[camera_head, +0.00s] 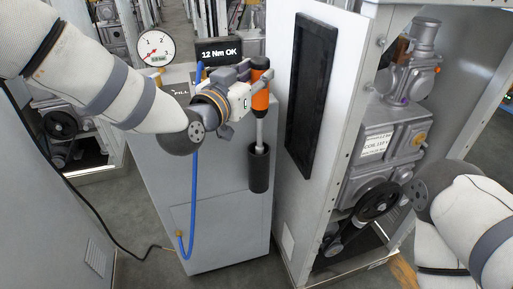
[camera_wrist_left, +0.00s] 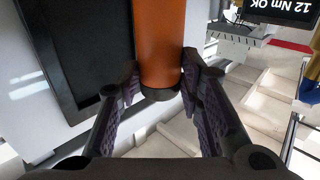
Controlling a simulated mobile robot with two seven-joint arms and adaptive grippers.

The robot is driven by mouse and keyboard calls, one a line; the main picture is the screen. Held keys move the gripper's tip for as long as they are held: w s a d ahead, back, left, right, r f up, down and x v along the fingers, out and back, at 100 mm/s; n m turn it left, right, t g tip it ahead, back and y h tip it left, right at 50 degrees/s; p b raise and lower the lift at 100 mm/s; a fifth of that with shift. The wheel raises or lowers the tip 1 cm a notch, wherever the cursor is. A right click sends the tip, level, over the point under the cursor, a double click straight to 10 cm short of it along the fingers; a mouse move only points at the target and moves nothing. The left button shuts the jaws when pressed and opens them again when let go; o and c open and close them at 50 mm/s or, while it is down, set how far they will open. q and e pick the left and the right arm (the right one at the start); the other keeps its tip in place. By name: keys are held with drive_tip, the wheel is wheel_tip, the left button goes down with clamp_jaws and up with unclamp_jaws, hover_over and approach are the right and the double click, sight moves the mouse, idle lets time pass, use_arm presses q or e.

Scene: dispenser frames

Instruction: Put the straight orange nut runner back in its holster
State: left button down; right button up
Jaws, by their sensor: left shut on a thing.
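The straight orange nut runner (camera_head: 260,101) hangs upright, with a dark top and a thin silver shaft pointing down. My left gripper (camera_head: 262,88) is shut on its orange body; the left wrist view shows the same orange body (camera_wrist_left: 160,42) between the two dark finger pads of the gripper (camera_wrist_left: 158,84). The holster (camera_head: 258,172) is a black upright tube on the front of the grey cabinet. The shaft's lower end shows at the holster's mouth; how deep it sits inside is hidden. My right gripper is out of view; only part of that arm shows at the right.
A blue hose (camera_head: 194,190) hangs down the grey cabinet front (camera_head: 215,225). A dark panel (camera_head: 307,95) on a white cabinet wall stands close right of the tool. A gauge (camera_head: 156,47) and a "12 Nm OK" display (camera_head: 219,52) stand behind. Machinery with a pulley (camera_head: 378,201) is at right.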

sight(258, 122)
use_arm(q)
wheel_tip(258, 122, down, 13)
drive_tip(key=shift+w+r+b, duration=0.1)
drive_tip(key=shift+b, duration=0.7)
drive_tip(key=shift+r, duration=0.1)
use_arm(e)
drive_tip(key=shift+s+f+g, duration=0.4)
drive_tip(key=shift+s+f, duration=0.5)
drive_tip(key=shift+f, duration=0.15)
use_arm(q)
drive_tip(key=c, duration=1.4)
unclamp_jaws()
